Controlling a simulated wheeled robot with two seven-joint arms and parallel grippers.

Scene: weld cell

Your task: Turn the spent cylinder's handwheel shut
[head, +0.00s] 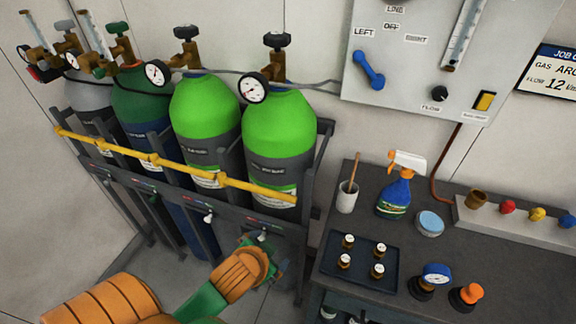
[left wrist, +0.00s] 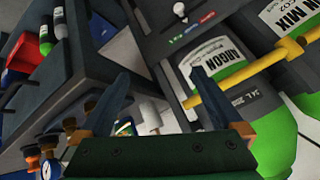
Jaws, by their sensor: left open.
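Two bright green cylinders stand in the rack, a left one (head: 205,110) and a right one (head: 280,125). Each has a black handwheel on top, the left handwheel (head: 186,32) and the right handwheel (head: 275,40). A gauge (head: 253,88) sits at the right cylinder's valve. Which cylinder is spent I cannot tell. My left gripper (head: 264,262) is low in front of the rack, well below the handwheels. In the left wrist view its fingers (left wrist: 160,76) are apart with nothing held; a cylinder labelled ARGON (left wrist: 215,70) is beyond them. My right gripper is not in view.
A dark green cylinder (head: 140,95) and a grey one (head: 90,98) stand further left. A yellow bar (head: 170,165) crosses the cylinders' fronts.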

